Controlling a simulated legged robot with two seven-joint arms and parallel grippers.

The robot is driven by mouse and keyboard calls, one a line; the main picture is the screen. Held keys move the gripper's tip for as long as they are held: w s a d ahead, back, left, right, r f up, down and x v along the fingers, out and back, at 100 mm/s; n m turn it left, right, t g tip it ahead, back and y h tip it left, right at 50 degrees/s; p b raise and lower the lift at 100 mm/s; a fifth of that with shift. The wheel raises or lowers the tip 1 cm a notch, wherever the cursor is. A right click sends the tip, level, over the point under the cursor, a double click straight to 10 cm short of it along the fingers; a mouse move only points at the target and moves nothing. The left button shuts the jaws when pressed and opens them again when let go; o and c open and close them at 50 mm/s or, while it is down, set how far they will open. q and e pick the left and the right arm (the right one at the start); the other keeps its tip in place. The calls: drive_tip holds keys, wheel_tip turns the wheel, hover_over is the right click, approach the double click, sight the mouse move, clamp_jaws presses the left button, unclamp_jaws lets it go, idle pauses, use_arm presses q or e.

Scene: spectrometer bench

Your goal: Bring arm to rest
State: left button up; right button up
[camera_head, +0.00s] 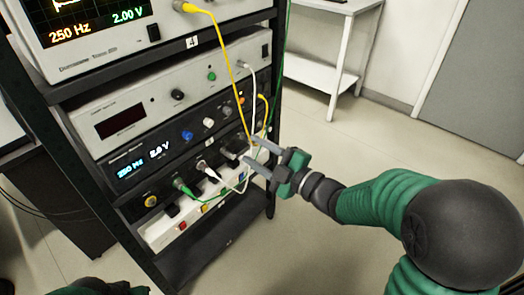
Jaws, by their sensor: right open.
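My right gripper (257,157) is open, its two fingers pointing left toward the instrument rack (165,262). It appears empty, in front of the rack's right side, close to the hanging cables. I cannot tell whether a finger touches a cable. My right arm (378,198) comes in from the right and stretches toward the rack. A dark and green part of my own body shows at the bottom left; no left gripper fingers show.
The rack holds an oscilloscope (100,57), a grey instrument (150,100), a function generator (150,160) and a white power strip (165,228). Yellow (228,58), white (247,95) and green (282,85) cables hang there. A white table (338,60) stands behind. Floor right is clear.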

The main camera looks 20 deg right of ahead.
drive_tip(key=shift+v, duration=1.05)
drive_tip(key=s+d+f+m+g+h, duration=0.1)
drive_tip(key=d+f+m+g+h, duration=0.3)
drive_tip(key=f, duration=0.3)
drive_tip(key=s+d+f+m+g+h, duration=0.1)
drive_tip(key=d+f+m+h, duration=0.1)
drive_tip(key=f+m+h, duration=0.4)
drive_tip(key=s+a+f+m+g+y, duration=0.1)
drive_tip(key=s+a+f+m+g, duration=0.1)
drive_tip(key=s+f+m+g, duration=0.35)
drive_tip(key=s+a+f+m+g, duration=0.2)
drive_tip(key=s+f, duration=0.1)
drive_tip(key=s, duration=0.6)
wheel_tip(320, 180, up, 24)
drive_tip(key=p, duration=2.4)
drive_tip(key=shift+s+r+p, duration=0.2)
drive_tip(key=shift+s+p, duration=0.05)
drive_tip(key=shift+p, duration=0.15)
